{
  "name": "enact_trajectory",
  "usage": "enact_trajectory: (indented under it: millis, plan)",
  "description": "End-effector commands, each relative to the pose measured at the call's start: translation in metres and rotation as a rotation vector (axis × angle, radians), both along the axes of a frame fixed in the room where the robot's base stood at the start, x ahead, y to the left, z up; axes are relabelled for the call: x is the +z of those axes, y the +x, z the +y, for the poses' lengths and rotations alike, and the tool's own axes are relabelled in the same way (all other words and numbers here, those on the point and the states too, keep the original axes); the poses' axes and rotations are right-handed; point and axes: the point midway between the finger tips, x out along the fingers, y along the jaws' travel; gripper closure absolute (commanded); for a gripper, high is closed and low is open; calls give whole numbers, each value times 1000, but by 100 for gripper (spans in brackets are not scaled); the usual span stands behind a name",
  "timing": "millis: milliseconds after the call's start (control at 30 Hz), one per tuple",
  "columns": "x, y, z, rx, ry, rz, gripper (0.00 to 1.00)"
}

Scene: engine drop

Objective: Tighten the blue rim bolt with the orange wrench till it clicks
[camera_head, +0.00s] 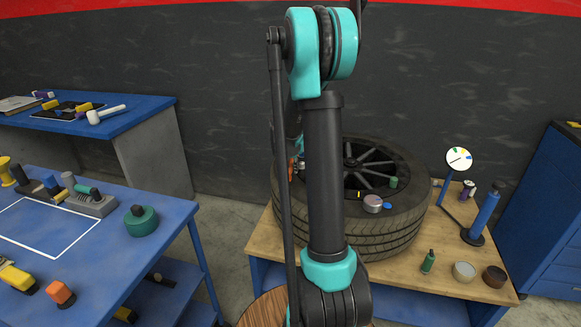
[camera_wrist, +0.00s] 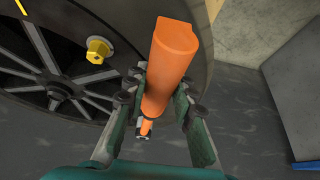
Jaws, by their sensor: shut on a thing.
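The orange wrench (camera_wrist: 170,65) is in my gripper (camera_wrist: 158,95) in the wrist view. The fingers are shut on its thick handle, and its dark head points towards the bottom of that view. A small orange part of it (camera_head: 291,168) shows beside my arm in the head view. The wheel lies flat, with a black tyre (camera_head: 405,222) and a spoked rim (camera_head: 372,172). A yellow bolt-like knob (camera_wrist: 98,48) shows on the rim in the wrist view, apart from the wrench. A small blue piece (camera_head: 388,206) lies by the tyre's near side; I cannot tell whether it is the bolt.
The wheel rests on a wooden-topped bench (camera_head: 400,275). A silver round tin (camera_head: 372,203) sits on the tyre. A round dial (camera_head: 459,159), a blue cylinder (camera_head: 485,213) and a green bottle (camera_head: 428,262) stand right. A blue table (camera_head: 120,220) with tools is left. My arm hides part of the wheel.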

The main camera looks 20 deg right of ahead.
Motion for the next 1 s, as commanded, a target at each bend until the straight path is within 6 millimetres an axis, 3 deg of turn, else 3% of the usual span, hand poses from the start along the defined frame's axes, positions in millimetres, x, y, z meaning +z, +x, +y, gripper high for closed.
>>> enact_trajectory:
  millis: [1000]
  plan:
    - [-25,0,0,0,0,0,100]
